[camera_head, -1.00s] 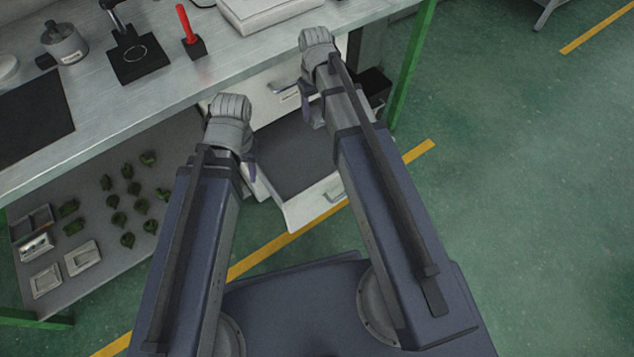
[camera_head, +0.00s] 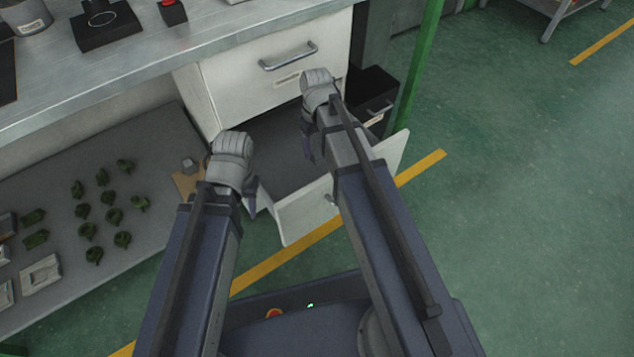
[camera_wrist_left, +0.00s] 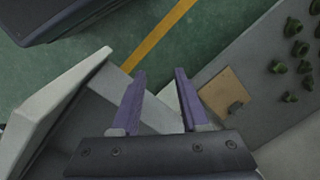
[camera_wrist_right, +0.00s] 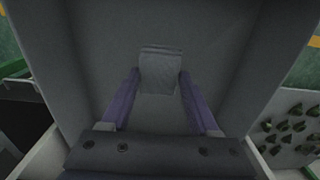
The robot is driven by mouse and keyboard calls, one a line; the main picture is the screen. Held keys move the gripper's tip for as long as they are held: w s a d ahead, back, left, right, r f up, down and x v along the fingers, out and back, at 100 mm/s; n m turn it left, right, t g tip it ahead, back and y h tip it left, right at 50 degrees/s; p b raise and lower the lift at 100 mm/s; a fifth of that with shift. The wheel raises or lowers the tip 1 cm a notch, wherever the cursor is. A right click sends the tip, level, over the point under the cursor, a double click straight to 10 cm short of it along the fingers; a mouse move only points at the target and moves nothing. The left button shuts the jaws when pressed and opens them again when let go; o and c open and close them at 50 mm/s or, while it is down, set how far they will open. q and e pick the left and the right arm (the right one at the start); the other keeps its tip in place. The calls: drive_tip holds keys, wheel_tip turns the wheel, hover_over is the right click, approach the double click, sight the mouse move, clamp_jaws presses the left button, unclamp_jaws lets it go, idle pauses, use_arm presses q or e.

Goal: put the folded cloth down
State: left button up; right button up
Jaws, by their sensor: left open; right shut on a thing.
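The folded cloth (camera_wrist_right: 160,74) is a small grey pad in the right wrist view, between the fingertips of my right gripper (camera_wrist_right: 158,88). My right gripper is shut on it, over the inside of an open lower drawer (camera_head: 285,222). In the head view this gripper (camera_head: 308,140) points down into the drawer, and the cloth is hidden behind the hand and arm. I cannot tell whether the cloth touches the drawer floor. My left gripper (camera_head: 250,195) is open and empty by the drawer's left side; its spread fingers also show in the left wrist view (camera_wrist_left: 160,88).
A closed upper drawer (camera_head: 275,82) sits under the workbench top (camera_head: 150,70). Left of the drawer, a low shelf (camera_head: 150,250) holds several green pieces (camera_head: 114,215) and a brown board (camera_head: 185,184). A green table leg (camera_head: 418,75) stands to the right.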

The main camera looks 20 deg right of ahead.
wheel_tip(320, 180, down, 10)
drive_tip(key=b, duration=1)
drive_tip(key=shift+f, duration=0.2)
drive_tip(key=o, duration=1.2)
drive_tip(key=shift+r, duration=0.1)
